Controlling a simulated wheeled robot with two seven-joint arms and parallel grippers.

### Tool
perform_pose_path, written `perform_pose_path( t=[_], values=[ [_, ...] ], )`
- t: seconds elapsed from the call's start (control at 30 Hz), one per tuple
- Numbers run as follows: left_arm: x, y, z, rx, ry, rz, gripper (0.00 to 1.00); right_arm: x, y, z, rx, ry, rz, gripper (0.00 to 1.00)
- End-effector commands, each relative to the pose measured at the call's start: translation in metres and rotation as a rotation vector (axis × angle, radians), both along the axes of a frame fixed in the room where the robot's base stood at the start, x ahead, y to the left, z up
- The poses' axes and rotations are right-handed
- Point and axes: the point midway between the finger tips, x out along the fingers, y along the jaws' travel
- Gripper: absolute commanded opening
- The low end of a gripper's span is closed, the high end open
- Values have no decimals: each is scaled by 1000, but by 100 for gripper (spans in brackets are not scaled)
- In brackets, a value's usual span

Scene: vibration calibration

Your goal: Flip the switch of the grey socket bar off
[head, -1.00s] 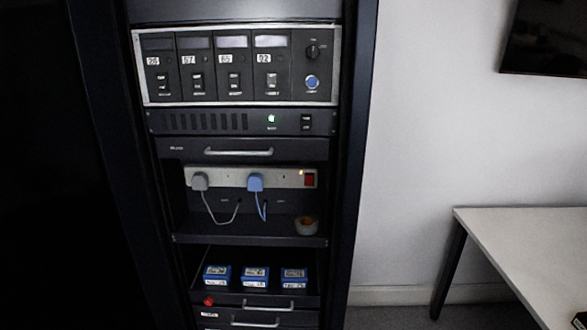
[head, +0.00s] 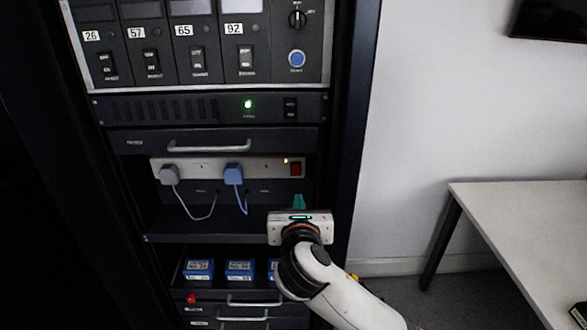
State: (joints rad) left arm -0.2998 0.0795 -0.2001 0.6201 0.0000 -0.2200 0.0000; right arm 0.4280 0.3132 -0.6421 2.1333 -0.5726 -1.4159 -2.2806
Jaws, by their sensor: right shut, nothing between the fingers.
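The grey socket bar (head: 204,170) is mounted across the back of an open rack bay. A grey plug (head: 169,175) and a blue plug (head: 233,174) sit in it, each with a cable hanging down. Its red rocker switch (head: 296,169) is at the right end, with a small orange light (head: 285,161) lit beside it. My right gripper (head: 299,200) is in front of the bay, below the switch and apart from it in the picture. Its green fingers are shut and empty, pointing into the rack. My left gripper is not in view.
A drawer handle (head: 208,146) juts out above the bar. The shelf (head: 190,225) lies below it. Blue boxes (head: 198,269) stand in a lower open drawer, partly behind my arm. A white table (head: 520,225) is at the right.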

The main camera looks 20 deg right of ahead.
Motion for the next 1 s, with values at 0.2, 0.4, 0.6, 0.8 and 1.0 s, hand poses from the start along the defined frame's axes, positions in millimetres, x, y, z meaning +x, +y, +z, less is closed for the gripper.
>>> perform_pose_path(
  t=[0.2,0.4,0.6,0.8,1.0],
  values=[
    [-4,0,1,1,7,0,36,5,-1,-1,1,0,0,0],
    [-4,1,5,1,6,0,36,33,-10,-6,2,1,-2,0],
    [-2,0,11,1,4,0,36,74,-21,-14,2,2,-2,0],
    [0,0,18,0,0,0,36,110,-31,-16,4,1,-2,0],
    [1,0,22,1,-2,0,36,129,-37,-14,3,1,-1,0]
  ],
)
